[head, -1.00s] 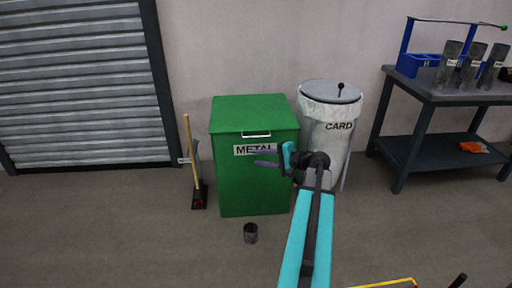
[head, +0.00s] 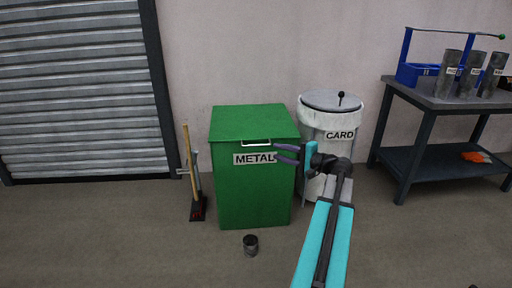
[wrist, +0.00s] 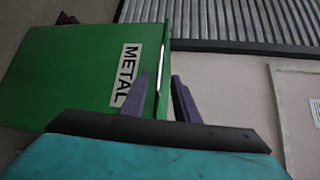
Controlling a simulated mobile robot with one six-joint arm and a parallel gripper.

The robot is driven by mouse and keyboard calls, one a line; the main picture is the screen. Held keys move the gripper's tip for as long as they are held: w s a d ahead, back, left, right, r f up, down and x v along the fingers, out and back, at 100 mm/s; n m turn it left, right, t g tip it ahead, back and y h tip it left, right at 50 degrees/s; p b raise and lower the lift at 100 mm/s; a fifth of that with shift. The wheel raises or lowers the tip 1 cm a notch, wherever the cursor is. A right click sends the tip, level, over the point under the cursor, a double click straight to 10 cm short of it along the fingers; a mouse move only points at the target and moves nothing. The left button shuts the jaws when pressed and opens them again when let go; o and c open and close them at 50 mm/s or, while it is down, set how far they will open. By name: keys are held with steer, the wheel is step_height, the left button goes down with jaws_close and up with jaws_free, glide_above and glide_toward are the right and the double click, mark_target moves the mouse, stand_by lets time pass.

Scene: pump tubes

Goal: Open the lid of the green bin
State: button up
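The green bin (head: 253,195) stands on the floor against the back wall with a METAL label on its front. Its green lid (head: 252,121) is shut, with a white handle (head: 256,142) at the front edge. My gripper (head: 276,152) is open and empty, with its purple fingers at the right end of the label, just right of and slightly below the handle. In the wrist view the handle (wrist: 161,70) appears between the two spread fingers (wrist: 161,82). I see no contact, and the depth gap is unclear.
A CARD bin (head: 327,128) with a grey lid stands close on the right. A broom and dustpan (head: 197,205) are at the left. A small metal cup (head: 250,244) lies on the floor in front. A workbench (head: 447,95) is at the far right.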

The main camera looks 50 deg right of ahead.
mark_target(257, 145)
steer(key=w+b, duration=0.1)
steer(key=w, duration=0.3)
steer(key=w+f+b, duration=0.1)
steer(key=w+b, duration=0.1)
steer(key=w, duration=0.2)
steer(key=w+a+b, duration=0.1)
steer(key=w, duration=0.3)
steer(key=shift+w+a+f+b, duration=0.1)
steer(key=shift+w+f+b, duration=0.3)
steer(key=shift+c, duration=0.3)
jaws_close()
steer(key=shift+r, duration=0.15)
